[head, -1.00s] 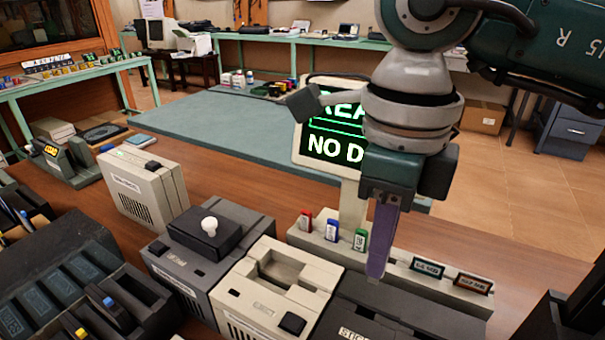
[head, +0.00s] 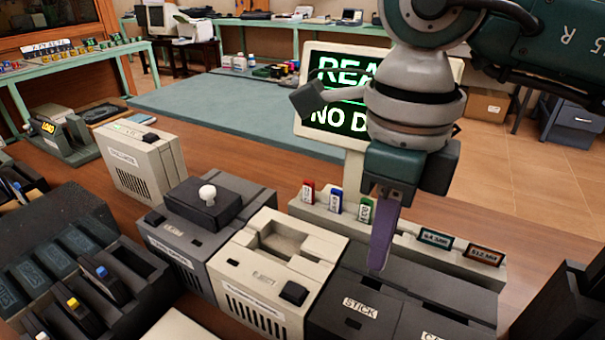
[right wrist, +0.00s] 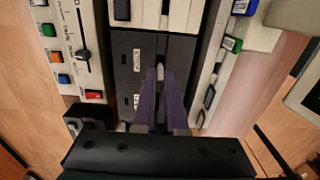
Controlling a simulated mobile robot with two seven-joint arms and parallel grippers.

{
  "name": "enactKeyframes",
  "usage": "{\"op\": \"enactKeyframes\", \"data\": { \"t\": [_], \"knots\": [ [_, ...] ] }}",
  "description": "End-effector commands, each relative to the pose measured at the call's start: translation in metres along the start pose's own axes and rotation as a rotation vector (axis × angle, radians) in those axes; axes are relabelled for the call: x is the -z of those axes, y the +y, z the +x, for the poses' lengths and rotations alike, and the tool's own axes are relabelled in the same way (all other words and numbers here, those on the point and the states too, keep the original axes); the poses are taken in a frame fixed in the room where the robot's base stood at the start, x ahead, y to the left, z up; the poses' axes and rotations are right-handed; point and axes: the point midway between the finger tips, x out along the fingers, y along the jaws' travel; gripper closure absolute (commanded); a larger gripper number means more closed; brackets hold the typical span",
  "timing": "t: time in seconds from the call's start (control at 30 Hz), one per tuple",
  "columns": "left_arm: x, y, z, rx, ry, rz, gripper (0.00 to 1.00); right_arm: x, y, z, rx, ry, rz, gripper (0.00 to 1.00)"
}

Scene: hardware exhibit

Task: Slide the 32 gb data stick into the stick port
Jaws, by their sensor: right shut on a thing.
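The stick port is in the dark box labelled STICK (head: 360,306) at the lower middle of the head view. In the right wrist view the dark box (right wrist: 130,82) lies under the fingers; a narrow line runs toward the fingertips, but I cannot make out the opening. My right gripper (head: 380,258) points down over the box's back part, its purple fingers closed together. They also show in the right wrist view (right wrist: 160,78). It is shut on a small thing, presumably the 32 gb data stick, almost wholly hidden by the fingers. I cannot tell whether it touches the box. My left gripper is not in view.
A rack (head: 405,238) with red, blue and green tabs stands behind the box, below a lit screen (head: 335,92). A beige unit (head: 270,297) adjoins on the left. A dark slotted tray (head: 140,285) with blue- and yellow-ended sticks is farther left.

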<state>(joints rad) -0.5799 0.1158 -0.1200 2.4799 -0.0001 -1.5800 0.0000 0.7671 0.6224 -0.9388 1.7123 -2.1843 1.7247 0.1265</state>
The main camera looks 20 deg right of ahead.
Motion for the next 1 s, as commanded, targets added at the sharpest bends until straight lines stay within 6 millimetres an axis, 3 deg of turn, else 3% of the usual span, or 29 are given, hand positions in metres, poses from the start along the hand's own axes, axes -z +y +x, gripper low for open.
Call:
{"op": "enactKeyframes", "data": {
  "t": [1.0],
  "knots": [
    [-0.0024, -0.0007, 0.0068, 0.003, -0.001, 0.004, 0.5, -0.0001, -0.0002, 0.0059, 0.001, 0.0, 0.0, 1.0]
  ]
}}
